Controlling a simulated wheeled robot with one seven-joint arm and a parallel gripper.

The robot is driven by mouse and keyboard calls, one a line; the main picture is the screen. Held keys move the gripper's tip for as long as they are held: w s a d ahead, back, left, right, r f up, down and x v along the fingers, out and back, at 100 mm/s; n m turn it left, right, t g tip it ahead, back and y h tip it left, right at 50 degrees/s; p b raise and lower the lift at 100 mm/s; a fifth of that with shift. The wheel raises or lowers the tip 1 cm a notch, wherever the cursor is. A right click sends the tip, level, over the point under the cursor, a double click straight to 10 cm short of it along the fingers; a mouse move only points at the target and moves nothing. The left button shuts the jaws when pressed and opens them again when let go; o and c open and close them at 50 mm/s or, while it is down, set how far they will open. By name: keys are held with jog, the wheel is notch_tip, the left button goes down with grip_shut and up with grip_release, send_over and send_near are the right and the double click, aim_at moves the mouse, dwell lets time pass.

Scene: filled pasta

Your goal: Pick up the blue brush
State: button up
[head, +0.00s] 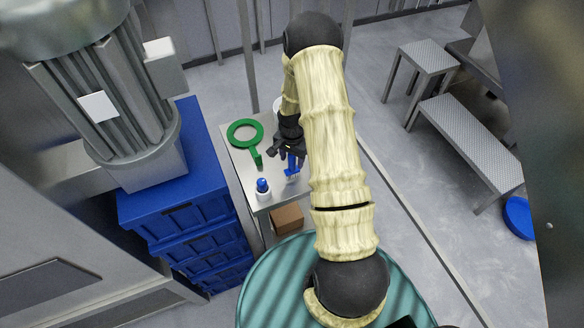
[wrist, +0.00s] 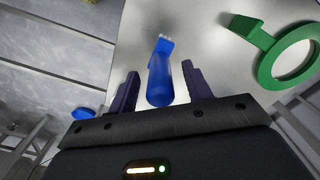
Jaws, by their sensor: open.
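The blue brush (head: 292,166) lies on a small metal table (head: 274,197), below my gripper in the head view. In the wrist view the brush (wrist: 160,78) has its blue handle between my two dark fingers, with its pale-bristled head pointing away from the palm. My gripper (head: 287,153) is open over the table, and its fingers also show in the wrist view (wrist: 159,70). A gap shows on each side of the handle. I cannot tell how far the fingertips are above the tabletop. My arm hides part of the table's right side.
A green ring-shaped tool with a handle (head: 257,157) lies left of the brush. A small white container with a blue top (head: 263,190) stands at the near edge. Blue crates (head: 195,213) are stacked to the left. A cardboard box (head: 287,219) sits lower down.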

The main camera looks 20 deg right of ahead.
aim_at(293, 172)
jog(key=shift+f+p, duration=0.4)
jog(key=shift+f, duration=0.95)
jog(key=c, duration=1.1)
